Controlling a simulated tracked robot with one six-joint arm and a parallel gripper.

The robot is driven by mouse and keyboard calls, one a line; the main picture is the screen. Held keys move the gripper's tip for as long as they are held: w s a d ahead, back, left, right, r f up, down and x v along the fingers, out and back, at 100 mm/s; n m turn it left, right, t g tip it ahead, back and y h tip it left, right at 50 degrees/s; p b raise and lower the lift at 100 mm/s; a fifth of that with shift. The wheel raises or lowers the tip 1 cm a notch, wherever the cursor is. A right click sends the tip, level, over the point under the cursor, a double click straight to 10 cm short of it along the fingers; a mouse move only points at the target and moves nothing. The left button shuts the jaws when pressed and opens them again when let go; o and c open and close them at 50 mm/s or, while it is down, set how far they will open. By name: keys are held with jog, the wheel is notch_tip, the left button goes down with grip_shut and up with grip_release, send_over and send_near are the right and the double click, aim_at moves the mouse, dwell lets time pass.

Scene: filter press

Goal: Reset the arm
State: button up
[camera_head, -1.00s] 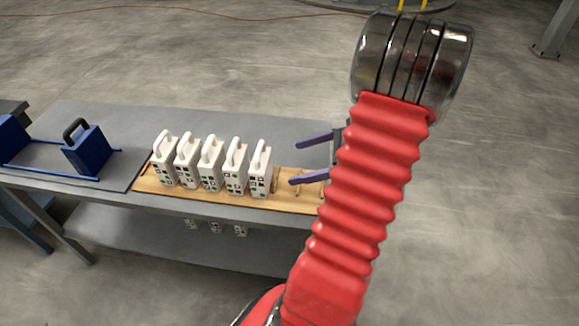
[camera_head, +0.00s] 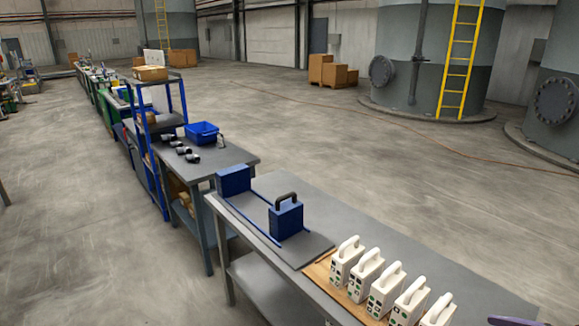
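Only a purple finger of my gripper (camera_head: 512,321) shows, at the bottom right edge of the head view. The rest of the gripper and my arm are out of frame, so its opening is hidden. The finger is to the right of a row of white handled blocks (camera_head: 383,288). These blocks stand upright on a wooden board (camera_head: 319,272) on the grey bench (camera_head: 330,208). I cannot tell how far the finger is from the nearest block.
A blue press frame (camera_head: 234,180) with a blue block with a black handle (camera_head: 286,218) is on the bench's left part. Another table (camera_head: 235,157) holds a blue bin (camera_head: 202,133) and black fittings. Large tanks stand behind. The floor beyond the benches is open.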

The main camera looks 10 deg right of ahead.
jog(key=s+a+f+n+g, duration=0.1)
jog(key=f+n, duration=0.1)
jog(key=s+a+f+n+g, duration=0.1)
jog(key=s+a+n+g, duration=0.1)
jog(key=shift+s+a+f, duration=0.15)
jog(key=shift+s+f, duration=0.15)
jog(key=shift+f, duration=0.1)
jog(key=w+a+r+n+h, duration=0.2)
jog(key=a+r+n, duration=0.4)
jog(key=a, duration=0.5)
jog(key=w+a+r+n+g+h, duration=0.1)
jog(key=w+a+r+n, duration=0.1)
jog(key=a+r+n, duration=0.4)
jog(key=w+a+r+n+g+h, duration=0.1)
jog(key=a+r+n, duration=0.4)
jog(key=a+n, duration=0.9)
jog(key=w+a+h, duration=0.1)
jog(key=a, duration=0.2)
jog(key=shift+r+h, duration=0.3)
jog(key=shift+r, duration=0.1)
